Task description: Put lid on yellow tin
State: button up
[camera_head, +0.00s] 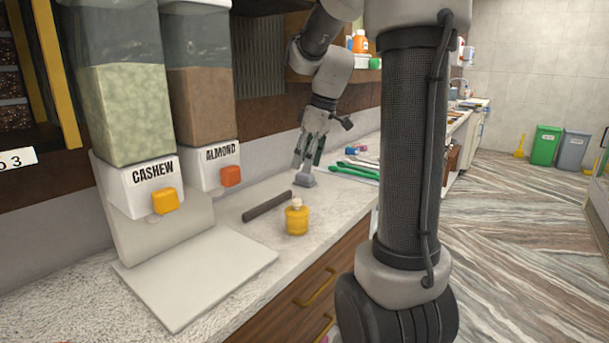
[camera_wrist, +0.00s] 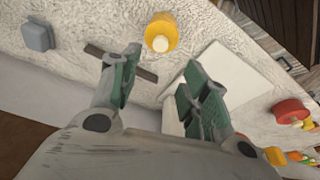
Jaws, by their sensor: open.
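The yellow tin (camera_head: 297,222) stands upright on the counter, with a small pale piece at its top. In the wrist view the yellow tin (camera_wrist: 162,28) shows beyond my fingertips, its pale part facing the camera. A small grey rounded-square piece (camera_head: 304,181) sits on the counter behind the tin, near my gripper; it also shows at upper left in the wrist view (camera_wrist: 38,36). I cannot tell whether it is the lid. My gripper (camera_head: 309,160) is open above the counter, pointing down, apart from the tin. In the wrist view nothing is between its fingers (camera_wrist: 163,70).
A dark bar (camera_head: 267,206) lies just left of the tin. The cashew (camera_head: 145,188) and almond (camera_head: 218,168) dispensers stand at left, with a white board (camera_head: 195,277) in front. Green items (camera_head: 350,170) lie beyond the grey piece. Drawers (camera_head: 318,287) run below the counter edge.

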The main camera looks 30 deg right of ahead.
jog(key=s+a+m+t+h, duration=0.1)
jog(key=s+a+m, duration=0.2)
jog(key=s, duration=0.7)
jog(key=s+a+m+t, duration=0.1)
jog(key=s+a+m, duration=0.2)
jog(key=s, duration=0.8)
jog(key=shift+a+f+m+h, duration=0.3)
jog(key=shift+a+m+h, duration=0.1)
jog(key=shift+a, duration=0.1)
